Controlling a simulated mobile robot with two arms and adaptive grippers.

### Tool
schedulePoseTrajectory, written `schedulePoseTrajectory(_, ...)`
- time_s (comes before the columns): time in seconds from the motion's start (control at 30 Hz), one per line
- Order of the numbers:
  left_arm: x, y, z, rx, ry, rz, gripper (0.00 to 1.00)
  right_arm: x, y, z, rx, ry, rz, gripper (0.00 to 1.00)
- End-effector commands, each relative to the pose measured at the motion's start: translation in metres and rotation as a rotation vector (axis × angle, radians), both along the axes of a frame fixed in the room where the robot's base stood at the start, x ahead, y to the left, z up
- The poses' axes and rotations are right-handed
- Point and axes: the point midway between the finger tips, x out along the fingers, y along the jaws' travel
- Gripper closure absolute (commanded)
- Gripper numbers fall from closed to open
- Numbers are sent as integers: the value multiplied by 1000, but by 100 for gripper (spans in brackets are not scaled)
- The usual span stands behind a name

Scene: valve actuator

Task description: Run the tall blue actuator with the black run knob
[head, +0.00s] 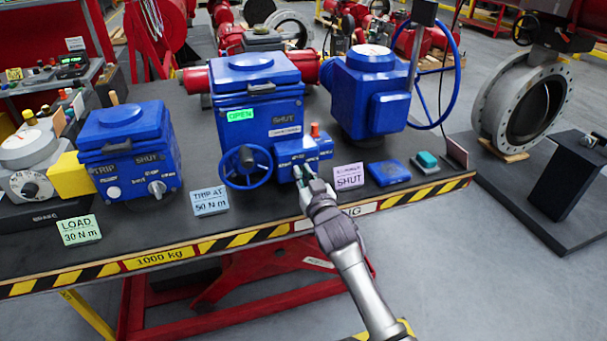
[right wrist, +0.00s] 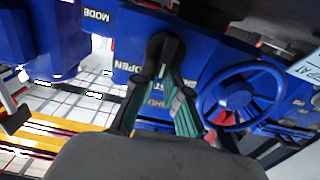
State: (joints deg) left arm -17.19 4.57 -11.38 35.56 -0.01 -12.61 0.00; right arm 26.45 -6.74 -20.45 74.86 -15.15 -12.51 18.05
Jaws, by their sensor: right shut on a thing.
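The tall blue actuator (head: 262,105) stands in the middle of the bench, with a lit green OPEN window (head: 240,114) and an unlit SHUT marking. A small blue control box (head: 318,146) juts from its lower right front. My right gripper (head: 301,174) is at the front of this box. In the right wrist view its teal-padded fingers (right wrist: 162,82) are shut on the black run knob (right wrist: 165,50), beside OPEN, STOP and SHUT lettering that appears upside down. The knob's exact pointing is hard to tell. My left gripper is out of view.
A blue handwheel (head: 246,167) sits just left of the box. A shorter blue TRIP/SHUT unit (head: 130,150) stands at left, another blue actuator (head: 370,95) with a large wheel at right. A purple SHUT card (head: 348,176) and a blue plate (head: 388,173) lie near the gripper.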

Motion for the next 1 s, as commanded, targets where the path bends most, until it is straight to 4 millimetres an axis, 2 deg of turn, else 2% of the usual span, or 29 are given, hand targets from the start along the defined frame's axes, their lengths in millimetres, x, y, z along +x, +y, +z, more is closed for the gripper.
schedulePoseTrajectory(0.27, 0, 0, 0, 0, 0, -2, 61, 0, 1, 0, -23, -6, 0, 100)
schedulePoseTrajectory(0.47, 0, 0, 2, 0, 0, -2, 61, -1, 2, 0, -108, -34, 1, 100)
schedulePoseTrajectory(1.0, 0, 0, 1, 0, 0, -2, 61, -3, 10, -4, -528, -169, 1, 100)
